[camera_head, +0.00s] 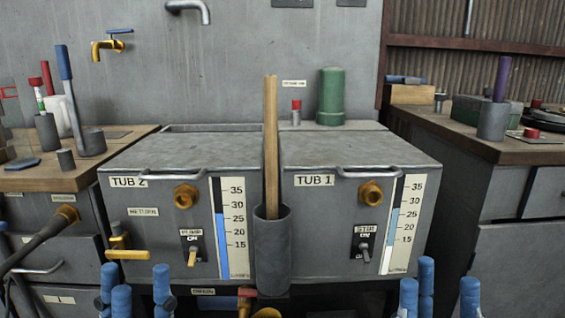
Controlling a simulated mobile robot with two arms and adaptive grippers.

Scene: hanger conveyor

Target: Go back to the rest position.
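My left gripper (137,282) is at the bottom edge, left of centre, below the tub labelled TUB 2 (150,240). Its blue fingers point up and are spread apart, with nothing between them. My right gripper (443,288) is at the bottom edge, right of centre, below and to the right of the tub labelled TUB 1 (325,235). Its blue fingers are also spread apart and empty. The lower parts of both grippers are cut off by the frame. Neither gripper visibly touches anything.
A grey holder (272,255) with an upright wooden stick (271,150) stands between the tubs. Switches (364,246), brass fittings (186,195) and lid handles line the front. Cluttered wooden counters (90,175) flank both sides. A green bottle (331,95) stands behind TUB 1.

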